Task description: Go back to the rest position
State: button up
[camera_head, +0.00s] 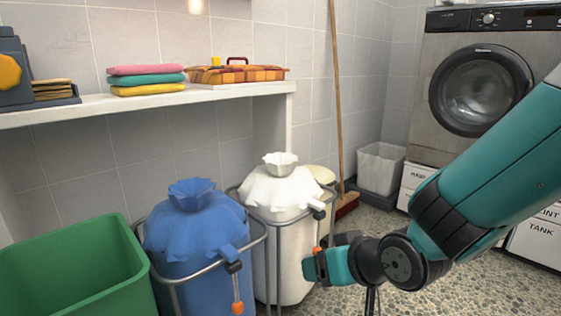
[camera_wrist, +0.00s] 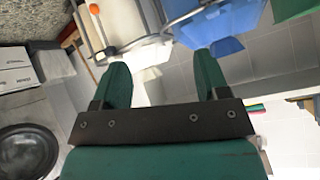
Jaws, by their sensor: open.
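My gripper (camera_wrist: 160,85) is open in the wrist view, its two green fingers apart with nothing between them. In the head view my gripper (camera_head: 310,268) is at the lower middle, just right of the white bin (camera_head: 290,265), at the end of my teal arm. I cannot tell in that view whether it touches the bin's metal frame. The arm reaches in from the right.
A blue bagged bin (camera_head: 195,245) and a green bin (camera_head: 75,275) stand left. A shelf (camera_head: 200,97) holds folded towels (camera_head: 146,80) and a checked basket (camera_head: 238,73). A washing machine (camera_head: 485,85), broom (camera_head: 337,100) and wastebasket (camera_head: 380,168) stand behind. Pebbled floor (camera_head: 450,285) is clear at lower right.

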jog(key=s+d+r+n+g+h+p, duration=0.1)
jog(key=s+d+r+n+g+p, duration=0.2)
jog(key=s+r, duration=0.5)
jog(key=s+d+r+g+p, duration=0.1)
jog(key=s+d+r+g, duration=0.35)
jog(key=s, duration=0.65)
notch_tip(320, 180, up, 39)
jog(key=a+p, duration=0.1)
jog(key=p, duration=3.7)
jog(key=shift+f+g, duration=0.15)
jog(key=shift+g, duration=0.2)
